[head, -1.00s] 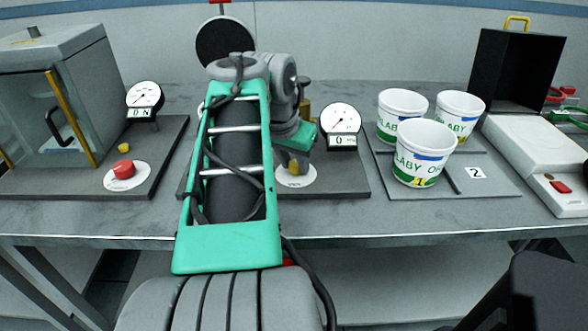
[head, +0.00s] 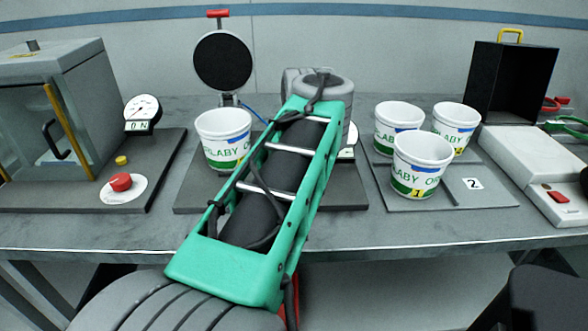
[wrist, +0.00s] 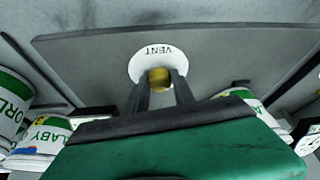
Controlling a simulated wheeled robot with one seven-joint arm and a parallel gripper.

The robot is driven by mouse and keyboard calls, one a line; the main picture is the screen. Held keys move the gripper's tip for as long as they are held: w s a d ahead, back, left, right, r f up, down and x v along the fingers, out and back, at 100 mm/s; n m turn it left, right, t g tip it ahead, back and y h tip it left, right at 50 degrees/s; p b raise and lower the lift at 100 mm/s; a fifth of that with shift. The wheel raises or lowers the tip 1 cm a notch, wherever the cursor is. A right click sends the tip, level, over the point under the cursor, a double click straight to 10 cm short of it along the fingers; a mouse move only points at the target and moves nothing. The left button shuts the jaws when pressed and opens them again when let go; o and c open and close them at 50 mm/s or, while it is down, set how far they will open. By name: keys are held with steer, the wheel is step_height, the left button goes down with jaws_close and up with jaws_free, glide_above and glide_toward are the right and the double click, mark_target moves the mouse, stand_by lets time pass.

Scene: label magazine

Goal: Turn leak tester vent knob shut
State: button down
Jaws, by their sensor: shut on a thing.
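In the wrist view the vent knob (wrist: 159,74) is a small yellow knob on a white disc marked VENT (wrist: 146,57). My gripper (wrist: 161,82) has one dark finger on each side of the knob and is shut on it. In the head view my arm hides the knob and my gripper. There the leak tester shows a dark base plate (head: 188,198), a raised black round lid (head: 222,60) with a red handle, and a white cup (head: 223,140) standing on it. Its gauge is mostly hidden behind my arm.
Left stands a glass-door chamber (head: 75,75) with a gauge and a red knob (head: 121,182). Right, three cups (head: 420,165) stand on a tray (head: 503,195) with a 2 label. Beyond are a black box (head: 515,80) and a white machine (head: 535,160).

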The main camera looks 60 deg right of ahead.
stand_by(0.4)
steer(key=c, duration=1.1)
jaws_free()
steer(key=shift+o, duration=0.2)
steer(key=p+v, duration=0.3)
steer(key=v, duration=0.4)
steer(key=shift+r+p, duration=0.3)
steer(key=shift+r, duration=0.05)
steer(key=shift+s+a, duration=0.1)
steer(key=shift+a, duration=0.05)
